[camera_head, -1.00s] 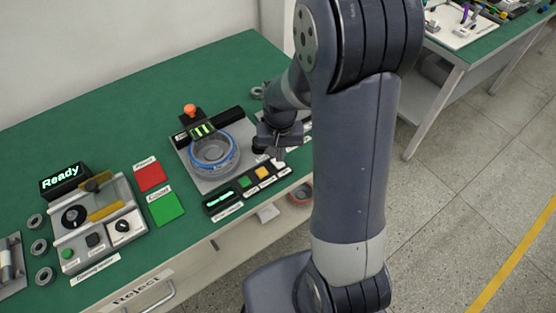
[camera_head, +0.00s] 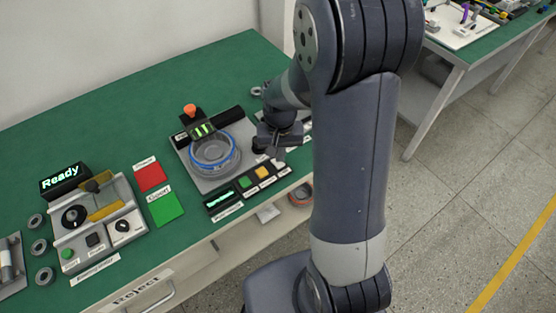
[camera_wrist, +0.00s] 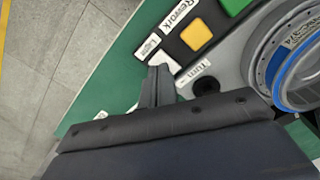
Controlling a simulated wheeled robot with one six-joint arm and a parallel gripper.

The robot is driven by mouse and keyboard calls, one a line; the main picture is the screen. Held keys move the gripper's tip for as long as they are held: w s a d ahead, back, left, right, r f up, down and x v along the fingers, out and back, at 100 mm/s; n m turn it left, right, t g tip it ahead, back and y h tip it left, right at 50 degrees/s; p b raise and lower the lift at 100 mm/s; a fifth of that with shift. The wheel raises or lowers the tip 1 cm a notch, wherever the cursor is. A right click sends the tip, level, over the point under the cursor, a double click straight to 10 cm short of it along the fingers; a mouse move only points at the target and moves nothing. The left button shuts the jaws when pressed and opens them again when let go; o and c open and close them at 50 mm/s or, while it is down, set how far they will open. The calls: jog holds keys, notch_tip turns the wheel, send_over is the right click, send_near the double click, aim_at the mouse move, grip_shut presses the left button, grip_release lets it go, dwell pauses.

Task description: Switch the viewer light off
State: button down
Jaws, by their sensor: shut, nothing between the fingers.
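The viewer station (camera_head: 184,156) is a grey plate carrying a round grey part with a blue ring (camera_head: 214,150); the ring also shows in the wrist view (camera_wrist: 300,75). A white control (camera_wrist: 166,62) lies beside the small label that seems to read "Light" (camera_wrist: 147,47). My gripper (camera_wrist: 158,72) is shut and empty, its fingertips right by that white control; I cannot tell whether they touch. In the head view my gripper (camera_head: 279,156) is just right of the round part, over the control row. Whether the viewer light is lit is unclear.
A yellow button (camera_wrist: 196,35) by the "Rework" label and a black knob (camera_wrist: 206,86) by the "Turn" label are close to my fingers. A small green-lit display (camera_head: 221,199) stands left of the buttons. The "Ready" box (camera_head: 65,180) is farther left.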

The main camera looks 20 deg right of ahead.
aim_at(280, 164)
jog(key=shift+f+b, duration=0.9)
jog(key=shift+f, duration=0.2)
dwell(0.6)
jog(key=shift+r, duration=0.1)
jog(key=shift+r+p, duration=2.8)
jog(key=shift+r, duration=0.65)
jog(key=shift+f, duration=0.15)
notch_tip(280, 164, down, 7)
jog(key=b, duration=0.5)
jog(key=shift+b, duration=0.4)
jog(key=shift+r, duration=0.2)
